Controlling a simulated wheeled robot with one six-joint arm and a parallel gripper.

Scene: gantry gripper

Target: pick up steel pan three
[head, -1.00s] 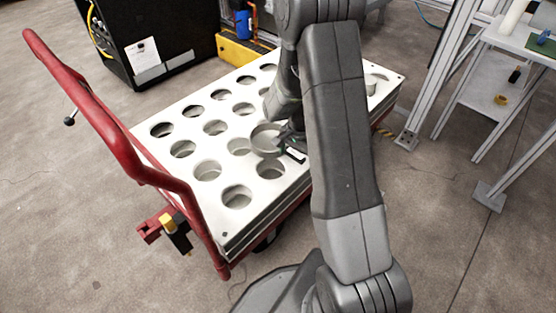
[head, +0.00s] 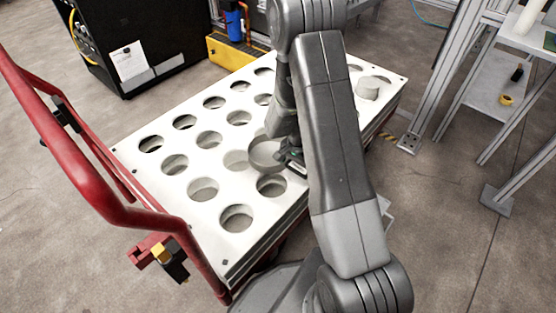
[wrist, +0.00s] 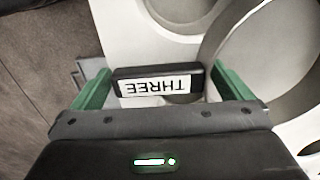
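A steel pan (head: 267,155) is a round grey cup over the white perforated top of the cart, just left of my forearm in the head view. Its inner wall and rim fill the upper right of the wrist view (wrist: 265,50). Its black handle (wrist: 160,73) carries a white label reading THREE, upside down. In the head view, my gripper (head: 291,157) is partly hidden by my arm. The pan seems to sit above the holes; its exact height is unclear.
The white cart top (head: 215,222) has rows of round holes and a red push handle (head: 75,165) at left. Another pan (head: 368,88) stands near its far right corner. A metal frame stand (head: 440,85) is right, a black cabinet (head: 145,40) behind.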

